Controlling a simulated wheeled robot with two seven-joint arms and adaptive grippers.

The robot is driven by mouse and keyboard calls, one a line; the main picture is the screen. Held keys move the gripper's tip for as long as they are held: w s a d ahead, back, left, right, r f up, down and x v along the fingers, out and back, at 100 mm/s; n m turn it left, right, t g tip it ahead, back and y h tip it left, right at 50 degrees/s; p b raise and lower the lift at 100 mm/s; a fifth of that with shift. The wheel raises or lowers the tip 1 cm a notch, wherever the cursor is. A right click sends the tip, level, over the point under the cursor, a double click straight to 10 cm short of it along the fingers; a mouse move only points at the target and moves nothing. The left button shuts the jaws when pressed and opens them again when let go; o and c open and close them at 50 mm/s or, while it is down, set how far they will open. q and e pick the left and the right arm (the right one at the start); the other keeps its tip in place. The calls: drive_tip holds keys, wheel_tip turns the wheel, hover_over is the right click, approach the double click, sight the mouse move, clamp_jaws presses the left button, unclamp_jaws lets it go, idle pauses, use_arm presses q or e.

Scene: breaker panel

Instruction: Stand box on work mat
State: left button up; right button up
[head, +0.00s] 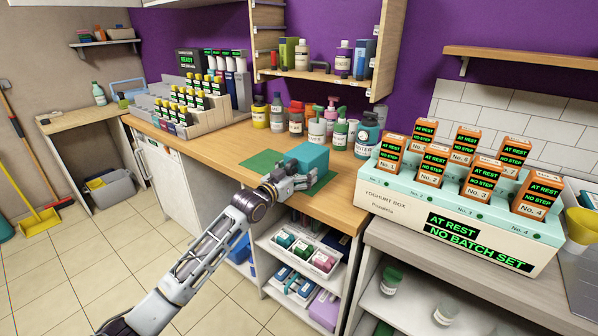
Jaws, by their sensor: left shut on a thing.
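The teal box (308,155) is at the end of my left arm, over the green work mat (261,161) on the wooden counter. My left gripper (295,178) is shut on the near side of the box. The mat shows to the left of the box and to the right of the gripper. The box and gripper hide its middle. I cannot tell whether the underside of the box touches the mat or hangs just above it. My right gripper is not in view.
Several bottles and jars (296,118) stand along the back of the counter (217,141). A rack of labelled bottles (190,110) stands to the left. The yoghurt box (450,212) with orange units is on the right. Bare counter lies left of the mat.

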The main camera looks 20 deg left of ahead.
use_arm(q)
drive_tip(key=o, duration=1)
